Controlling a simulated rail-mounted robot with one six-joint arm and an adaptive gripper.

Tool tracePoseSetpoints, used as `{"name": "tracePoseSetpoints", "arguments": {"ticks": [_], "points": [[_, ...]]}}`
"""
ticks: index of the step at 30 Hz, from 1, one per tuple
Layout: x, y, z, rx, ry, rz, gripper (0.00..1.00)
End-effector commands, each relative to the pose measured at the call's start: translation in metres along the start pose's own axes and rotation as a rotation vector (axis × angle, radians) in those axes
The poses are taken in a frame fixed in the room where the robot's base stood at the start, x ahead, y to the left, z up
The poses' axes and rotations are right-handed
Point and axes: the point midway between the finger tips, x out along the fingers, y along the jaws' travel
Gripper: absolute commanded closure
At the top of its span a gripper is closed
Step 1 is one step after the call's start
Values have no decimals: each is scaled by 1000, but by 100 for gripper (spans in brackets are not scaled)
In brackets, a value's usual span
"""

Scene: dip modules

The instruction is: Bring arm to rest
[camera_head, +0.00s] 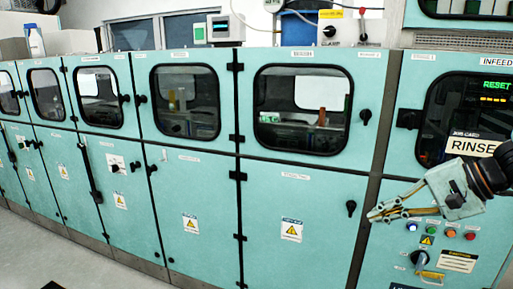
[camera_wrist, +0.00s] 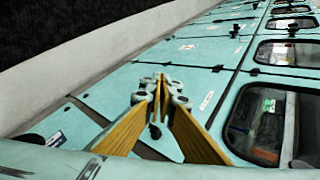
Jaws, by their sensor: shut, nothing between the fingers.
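My gripper (camera_head: 379,213) is at the right of the head view, in front of the teal machine's control panel, with its fingers pointing left. In the wrist view my gripper (camera_wrist: 161,82) shows its two yellow-lined fingers meeting at the tips. It is shut and holds nothing. The arm reaches in from the right edge of the head view. I cannot tell how far the fingers are from the panel face. Part of the infeed panel is hidden behind the gripper and wrist.
A row of teal cabinets (camera_head: 300,225) with windowed doors runs leftward. Black door knobs (camera_head: 351,208) stick out. Coloured buttons (camera_head: 450,233) and a key-like switch (camera_head: 421,258) sit below my gripper. A RINSE card (camera_head: 470,146) is above it. Grey floor (camera_head: 60,250) is clear at lower left.

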Motion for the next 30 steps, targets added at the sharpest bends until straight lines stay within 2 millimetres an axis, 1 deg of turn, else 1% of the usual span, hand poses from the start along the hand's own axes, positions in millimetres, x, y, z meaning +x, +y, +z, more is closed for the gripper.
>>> {"name": "tracePoseSetpoints", "arguments": {"ticks": [1,3,12,21,30], "points": [[0,-5,14,-24,-11,18,100],[1,-8,32,-51,-27,46,100],[-3,-12,102,-172,-85,162,100],[-13,-8,164,-298,-122,277,100],[-29,3,215,-424,-140,386,100]]}}
